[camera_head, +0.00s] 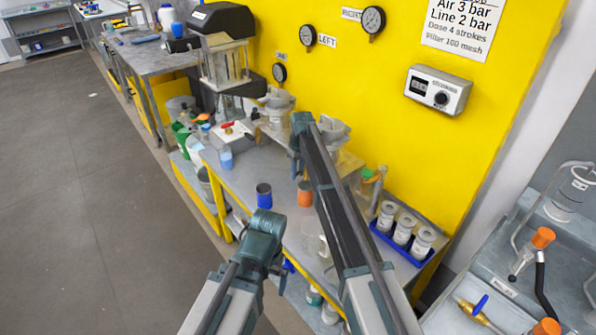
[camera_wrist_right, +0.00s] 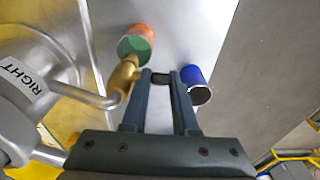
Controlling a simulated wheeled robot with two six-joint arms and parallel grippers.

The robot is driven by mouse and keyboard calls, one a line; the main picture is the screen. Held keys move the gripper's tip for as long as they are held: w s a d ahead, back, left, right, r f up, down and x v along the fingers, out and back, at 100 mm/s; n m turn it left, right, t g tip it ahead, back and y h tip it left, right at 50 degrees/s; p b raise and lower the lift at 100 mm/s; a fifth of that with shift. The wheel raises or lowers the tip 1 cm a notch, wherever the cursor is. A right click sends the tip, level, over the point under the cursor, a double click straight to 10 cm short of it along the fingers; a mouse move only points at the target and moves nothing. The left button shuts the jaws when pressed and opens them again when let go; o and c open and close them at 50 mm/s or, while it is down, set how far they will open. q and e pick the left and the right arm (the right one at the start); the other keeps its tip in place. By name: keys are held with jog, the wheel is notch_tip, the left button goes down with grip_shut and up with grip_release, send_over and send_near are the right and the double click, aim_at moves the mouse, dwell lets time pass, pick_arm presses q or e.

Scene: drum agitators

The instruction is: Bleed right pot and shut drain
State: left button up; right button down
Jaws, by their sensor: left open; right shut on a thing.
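The right pot (camera_wrist_right: 30,85), a grey metal vessel marked RIGHT, fills the left of the right wrist view. Its brass drain (camera_wrist_right: 124,75) has its outlet beside the orange cup (camera_wrist_right: 137,42), whose mouth looks green. The cup also shows in the head view (camera_head: 305,194). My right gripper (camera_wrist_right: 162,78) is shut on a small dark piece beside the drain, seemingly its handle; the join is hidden. In the head view my right arm covers part of the pot (camera_head: 333,130). My left gripper (camera_head: 265,222) is open and empty, low and just in front of a blue cup (camera_head: 263,196).
The blue cup stands right of my right fingers in the wrist view (camera_wrist_right: 197,86). A blue rack (camera_head: 397,247) holds several white jars. Gauges (camera_head: 373,20) and a controller box (camera_head: 438,90) hang on the yellow wall. The grey floor at left is clear.

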jog(key=shift+w+a+g+h, duration=0.25)
jog(key=shift+g+h, duration=0.35)
jog(key=shift+g, duration=0.3)
jog(key=shift+s+g+h, duration=0.1)
jog(key=shift+g+h, duration=0.2)
jog(key=shift+g, duration=0.2)
jog(key=shift+s, duration=0.1)
jog(key=c, duration=1)
grip_release()
jog(key=shift+d, duration=0.1)
jog(key=shift+o, duration=0.2)
jog(key=shift+r, duration=0.15)
